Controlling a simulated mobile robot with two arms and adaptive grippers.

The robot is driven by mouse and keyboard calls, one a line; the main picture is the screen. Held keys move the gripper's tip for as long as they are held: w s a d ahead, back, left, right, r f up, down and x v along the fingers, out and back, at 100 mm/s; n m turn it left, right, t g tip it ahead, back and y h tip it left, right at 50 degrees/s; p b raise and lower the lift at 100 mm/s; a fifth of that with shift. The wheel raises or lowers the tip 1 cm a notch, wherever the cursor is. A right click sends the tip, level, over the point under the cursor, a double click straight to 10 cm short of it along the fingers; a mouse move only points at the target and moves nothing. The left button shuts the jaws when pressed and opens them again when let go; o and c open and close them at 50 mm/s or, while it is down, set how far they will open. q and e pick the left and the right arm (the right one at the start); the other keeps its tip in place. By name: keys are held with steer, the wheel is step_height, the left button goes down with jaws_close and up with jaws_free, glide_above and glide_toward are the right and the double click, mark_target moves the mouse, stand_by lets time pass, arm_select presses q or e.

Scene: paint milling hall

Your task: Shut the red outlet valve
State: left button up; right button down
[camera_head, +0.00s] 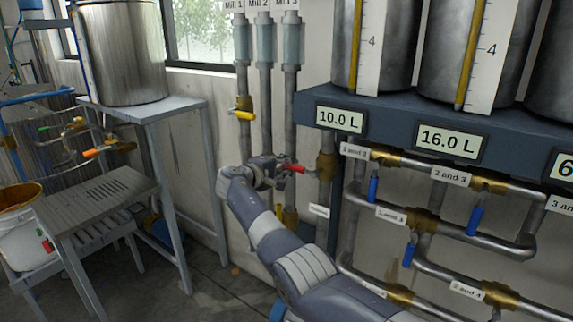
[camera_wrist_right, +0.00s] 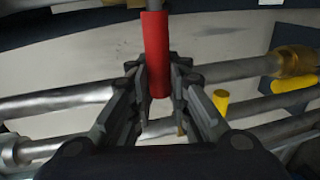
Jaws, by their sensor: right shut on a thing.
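The red outlet valve has a brass body (camera_head: 326,165) on a vertical pipe below the 10.0 L tank. Its red handle (camera_head: 294,168) points left from the body in the head view, roughly level and across the pipe. My right gripper (camera_head: 278,171) is at the handle's outer end. In the right wrist view the red handle (camera_wrist_right: 156,45) comes down from the top between the two fingers, and my right gripper (camera_wrist_right: 160,95) is shut on its end. The fingers partly hide the handle's tip. My left gripper is not in view.
A yellow valve handle (camera_head: 245,115) is on the Mill 1 pipe, and another yellow one (camera_head: 278,213) is below my wrist. Pipes with blue handles (camera_head: 373,188) fill the right. A metal table (camera_head: 150,106) and a white bucket (camera_head: 25,245) stand at left.

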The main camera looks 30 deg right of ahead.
steer(key=shift+f, duration=0.35)
steer(key=c, duration=1.5)
jaws_free()
steer(key=shift+a, duration=0.1)
steer(key=shift+r, duration=0.1)
steer(key=shift+s+a+r, duration=0.15)
steer(key=shift+a, duration=0.25)
steer(key=v, duration=1.1)
steer(key=shift+a, duration=0.1)
